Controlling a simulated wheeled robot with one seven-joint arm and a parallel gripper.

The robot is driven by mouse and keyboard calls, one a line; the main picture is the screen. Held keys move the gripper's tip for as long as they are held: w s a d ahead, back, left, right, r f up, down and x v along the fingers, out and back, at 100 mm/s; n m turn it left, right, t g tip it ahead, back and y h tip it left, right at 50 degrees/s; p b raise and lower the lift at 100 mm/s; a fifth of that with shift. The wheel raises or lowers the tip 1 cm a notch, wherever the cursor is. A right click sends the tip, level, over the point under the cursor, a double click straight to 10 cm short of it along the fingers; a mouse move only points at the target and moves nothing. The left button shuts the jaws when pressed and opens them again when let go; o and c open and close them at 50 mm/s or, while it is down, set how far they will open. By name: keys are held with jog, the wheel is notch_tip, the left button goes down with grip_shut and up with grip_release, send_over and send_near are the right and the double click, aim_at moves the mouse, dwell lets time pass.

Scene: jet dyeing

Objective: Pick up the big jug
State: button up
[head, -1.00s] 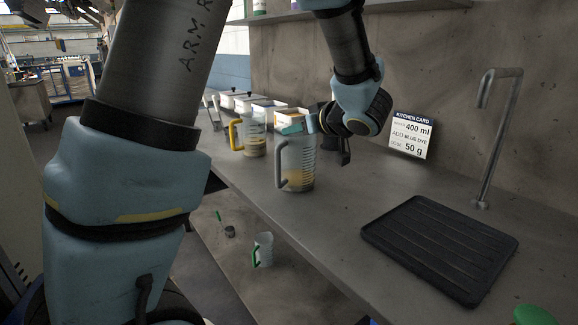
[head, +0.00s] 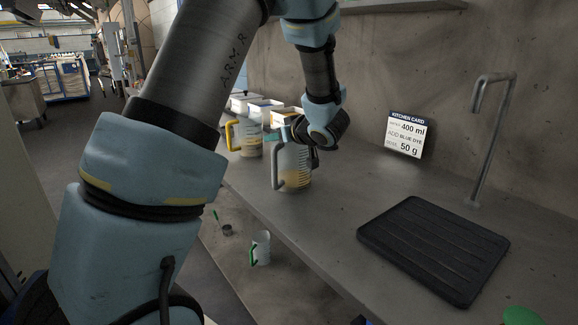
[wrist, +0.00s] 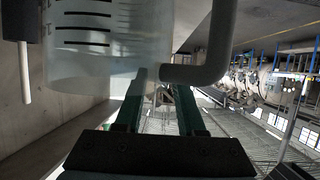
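The big jug (head: 296,168) is clear, with dark scale marks, a grey handle and a yellowish layer low inside. It stands upright on the counter. My gripper (wrist: 163,100) is at the jug's upper part in the head view, partly behind it. Contact with the jug cannot be told.
A yellow-handled jug (head: 249,138) stands behind on the left, near white bins (head: 264,108). A black drain mat (head: 435,247), a tap (head: 487,140) and a card (head: 406,134) are to the right. A small green-handled jug (head: 262,248) stands on the lower shelf.

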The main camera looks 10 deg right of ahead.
grip_shut()
dwell(1.4)
